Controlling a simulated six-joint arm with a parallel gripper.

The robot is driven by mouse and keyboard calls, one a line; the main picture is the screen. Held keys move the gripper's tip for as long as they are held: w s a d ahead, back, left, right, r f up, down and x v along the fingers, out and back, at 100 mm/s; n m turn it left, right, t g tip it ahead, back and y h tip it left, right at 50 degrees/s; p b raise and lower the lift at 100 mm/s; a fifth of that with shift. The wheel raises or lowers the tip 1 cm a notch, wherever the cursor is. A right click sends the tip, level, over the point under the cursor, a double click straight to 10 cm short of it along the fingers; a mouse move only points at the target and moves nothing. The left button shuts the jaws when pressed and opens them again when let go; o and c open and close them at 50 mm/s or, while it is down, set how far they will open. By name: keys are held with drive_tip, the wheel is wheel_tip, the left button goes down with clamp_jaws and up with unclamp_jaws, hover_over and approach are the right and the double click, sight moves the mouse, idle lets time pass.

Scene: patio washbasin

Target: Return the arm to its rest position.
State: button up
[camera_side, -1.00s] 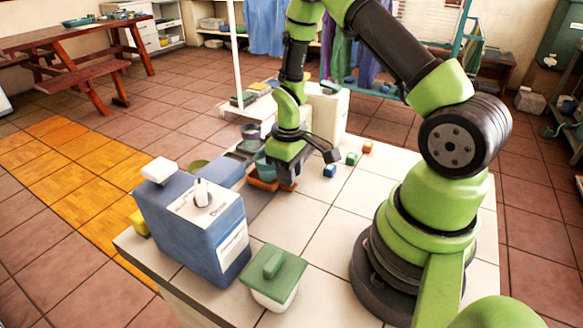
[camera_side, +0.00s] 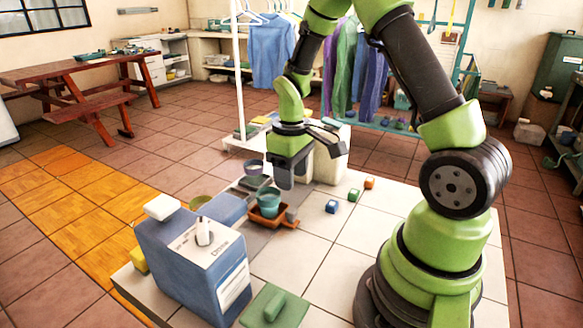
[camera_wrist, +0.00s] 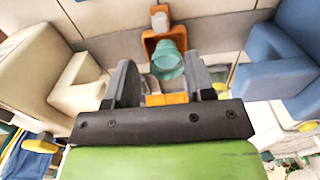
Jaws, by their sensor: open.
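My gripper (camera_side: 284,182) is open and empty, pointing down above the worktop in the side view. Its two fingers frame the lower middle of the wrist view (camera_wrist: 163,82). A teal cup (camera_side: 268,203) stands in an orange tray (camera_side: 288,224) below the gripper, apart from the fingers. In the wrist view the cup (camera_wrist: 168,65) shows beyond the fingertips, with the orange tray (camera_wrist: 149,41) around it. A small grey piece (camera_side: 291,214) is at the tray's right end. My arm is bent above the white tiled worktop (camera_side: 345,258).
A white box (camera_side: 330,165) stands behind the gripper.

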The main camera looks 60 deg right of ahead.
drive_tip(key=shift+r, duration=0.65)
drive_tip(key=s+a+r+m+t, duration=0.25)
drive_tip(key=a+r, duration=0.35)
drive_tip(key=r, duration=0.6)
drive_tip(key=s+a+r+m+t+y, duration=0.1)
drive_tip(key=s+a+r+t, duration=0.3)
drive_tip(key=s, duration=0.6)
wheel_tip(320, 180, up, 2)
drive_tip(key=a+y, duration=0.1)
drive_tip(key=a, duration=0.1)
drive_tip(key=shift+s+a+t, duration=0.2)
drive_tip(key=shift+a+t, duration=0.15)
drive_tip(key=shift+a, duration=0.05)
